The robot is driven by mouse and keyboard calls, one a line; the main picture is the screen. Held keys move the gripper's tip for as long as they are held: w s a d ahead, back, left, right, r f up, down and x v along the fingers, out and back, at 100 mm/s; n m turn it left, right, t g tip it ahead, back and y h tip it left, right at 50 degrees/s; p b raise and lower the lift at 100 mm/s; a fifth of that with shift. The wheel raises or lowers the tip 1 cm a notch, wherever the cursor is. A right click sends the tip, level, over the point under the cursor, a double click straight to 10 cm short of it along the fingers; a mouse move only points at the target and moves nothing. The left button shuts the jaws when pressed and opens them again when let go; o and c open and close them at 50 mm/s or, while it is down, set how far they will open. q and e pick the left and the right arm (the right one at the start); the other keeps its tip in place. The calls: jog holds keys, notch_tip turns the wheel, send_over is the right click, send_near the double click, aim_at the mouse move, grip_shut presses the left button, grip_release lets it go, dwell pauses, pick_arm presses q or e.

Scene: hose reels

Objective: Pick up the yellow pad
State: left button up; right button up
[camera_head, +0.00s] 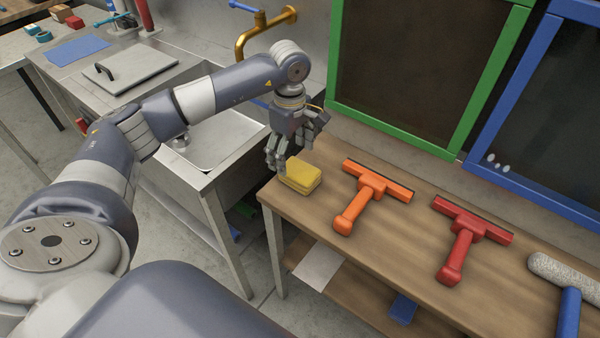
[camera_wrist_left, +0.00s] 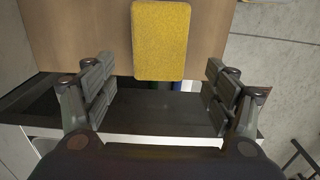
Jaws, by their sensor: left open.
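The yellow pad (camera_head: 301,176) lies flat near the left end of the wooden table (camera_head: 410,240). My left gripper (camera_head: 283,160) hangs above the table's left end, just beside the pad at its left and back. In the left wrist view the yellow pad (camera_wrist_left: 160,40) lies straight ahead, centred between the two fingers but farther out than the fingertips. The left gripper (camera_wrist_left: 160,92) is open and nothing is between its fingers. My right gripper is in neither view.
An orange squeegee (camera_head: 368,192), a red squeegee (camera_head: 465,238) and a roller (camera_head: 565,275) lie to the right of the pad. Green-framed (camera_head: 440,130) and blue-framed (camera_head: 500,90) panels stand behind the table. A sink (camera_head: 215,145) and a brass tap (camera_head: 255,35) are at the left.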

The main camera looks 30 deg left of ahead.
aim_at(292, 165)
pick_arm(q)
jog(key=shift+w+f, duration=0.1)
jog(key=shift+f, duration=0.65)
notch_tip(292, 165, down, 4)
jog(key=shift+r+p, duration=0.25)
jog(key=shift+p, duration=0.45)
jog(key=shift+f, duration=0.35)
jog(key=shift+c, duration=0.8)
jog(key=c, duration=1.1)
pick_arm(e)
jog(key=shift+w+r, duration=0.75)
pick_arm(q)
jog(key=shift+r, duration=0.1)
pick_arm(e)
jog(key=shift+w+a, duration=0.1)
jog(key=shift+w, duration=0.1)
